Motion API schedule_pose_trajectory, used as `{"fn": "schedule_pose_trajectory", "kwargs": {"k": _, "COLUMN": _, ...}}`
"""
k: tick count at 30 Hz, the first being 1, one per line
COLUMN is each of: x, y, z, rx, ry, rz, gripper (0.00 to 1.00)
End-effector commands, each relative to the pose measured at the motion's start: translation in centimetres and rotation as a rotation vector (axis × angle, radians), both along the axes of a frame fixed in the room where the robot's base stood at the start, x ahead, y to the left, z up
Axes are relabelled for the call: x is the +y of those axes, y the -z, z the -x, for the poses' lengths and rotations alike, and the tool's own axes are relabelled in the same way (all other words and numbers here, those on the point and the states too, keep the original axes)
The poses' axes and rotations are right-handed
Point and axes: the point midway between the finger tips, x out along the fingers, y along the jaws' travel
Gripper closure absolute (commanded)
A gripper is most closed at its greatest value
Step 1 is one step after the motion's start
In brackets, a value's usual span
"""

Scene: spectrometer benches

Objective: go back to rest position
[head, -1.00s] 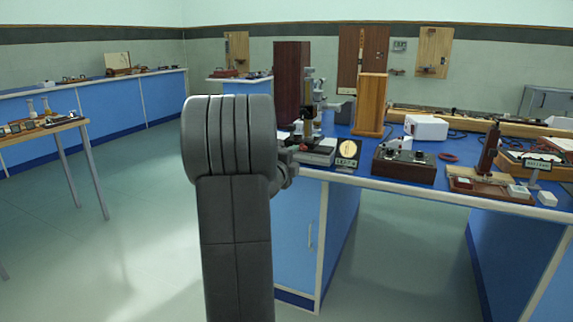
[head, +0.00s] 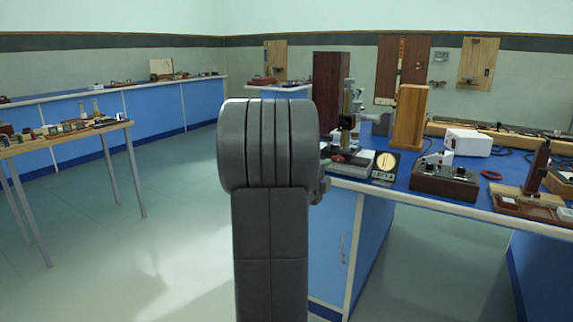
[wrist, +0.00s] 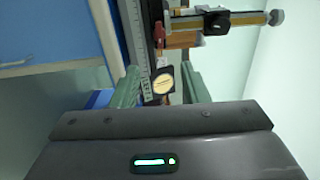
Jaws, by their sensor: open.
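My gripper (wrist: 160,88) shows in the wrist view with its two green fingers apart and nothing between them. Behind the gap is a small dark sign with a pale disc (wrist: 163,84), standing at the bench. In the head view my upright grey arm hides most of the gripper; only a small part of the arm's end shows at its right side, in front of the bench. The same sign (head: 385,165) stands there at the edge of the blue bench (head: 405,180).
A microscope (head: 349,120), a wooden block (head: 410,117), a white box (head: 468,142) and a dark control box (head: 444,183) crowd the bench. A small table (head: 70,137) with instruments stands at left. The floor (head: 165,235) between is clear.

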Motion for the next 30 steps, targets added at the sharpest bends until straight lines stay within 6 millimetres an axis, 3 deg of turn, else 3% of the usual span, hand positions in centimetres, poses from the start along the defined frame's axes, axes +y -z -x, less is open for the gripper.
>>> {"fn": "schedule_pose_trajectory", "kwargs": {"k": 15, "x": -5.5, "y": 0.0, "z": -8.0, "rx": -0.001, "ry": 0.003, "rz": 0.000, "gripper": 0.59}}
{"fn": "schedule_pose_trajectory", "kwargs": {"k": 21, "x": -6.5, "y": 0.0, "z": -9.5, "rx": -0.001, "ry": 0.002, "rz": 0.001, "gripper": 0.59}}
{"fn": "schedule_pose_trajectory", "kwargs": {"k": 30, "x": -6.7, "y": 0.0, "z": -9.8, "rx": 0.003, "ry": 0.001, "rz": 0.006, "gripper": 0.59}}
